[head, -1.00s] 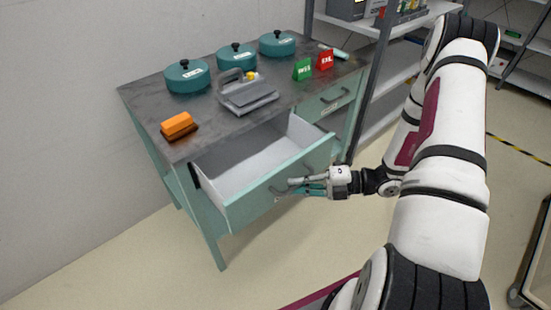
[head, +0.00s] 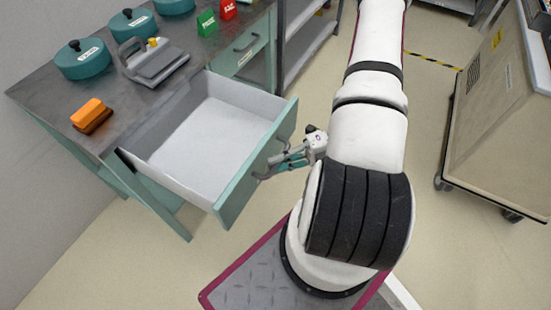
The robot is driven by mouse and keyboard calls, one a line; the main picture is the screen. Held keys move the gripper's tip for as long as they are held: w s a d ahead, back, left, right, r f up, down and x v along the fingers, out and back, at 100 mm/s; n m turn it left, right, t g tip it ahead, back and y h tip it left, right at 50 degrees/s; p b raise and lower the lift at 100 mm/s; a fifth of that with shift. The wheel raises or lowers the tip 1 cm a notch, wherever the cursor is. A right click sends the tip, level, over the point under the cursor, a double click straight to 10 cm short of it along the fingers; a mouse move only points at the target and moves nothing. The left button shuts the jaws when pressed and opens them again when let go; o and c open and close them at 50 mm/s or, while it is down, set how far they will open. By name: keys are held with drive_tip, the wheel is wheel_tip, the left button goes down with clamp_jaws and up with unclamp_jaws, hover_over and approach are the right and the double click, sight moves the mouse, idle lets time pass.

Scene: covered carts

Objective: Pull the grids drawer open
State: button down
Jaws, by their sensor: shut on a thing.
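The open drawer (head: 268,172) has a teal front and a light grey, empty inside. It sticks far out of the teal cabinet under the dark grey top. Its label is not in view, so I cannot read whether it is the grids drawer. My gripper (head: 268,172) is at the drawer front, its fingers shut on the grey drawer handle (head: 262,176). A second drawer (head: 240,52) with a grey handle and a label is shut, farther back to the right.
A beige cart (head: 495,120) stands at the right. Floor is clear left of my base.

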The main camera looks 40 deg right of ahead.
drive_tip(key=c, duration=1.7)
unclamp_jaws()
drive_tip(key=shift+o, duration=0.2)
drive_tip(key=shift+d, duration=0.1)
drive_tip(key=v, duration=1.2)
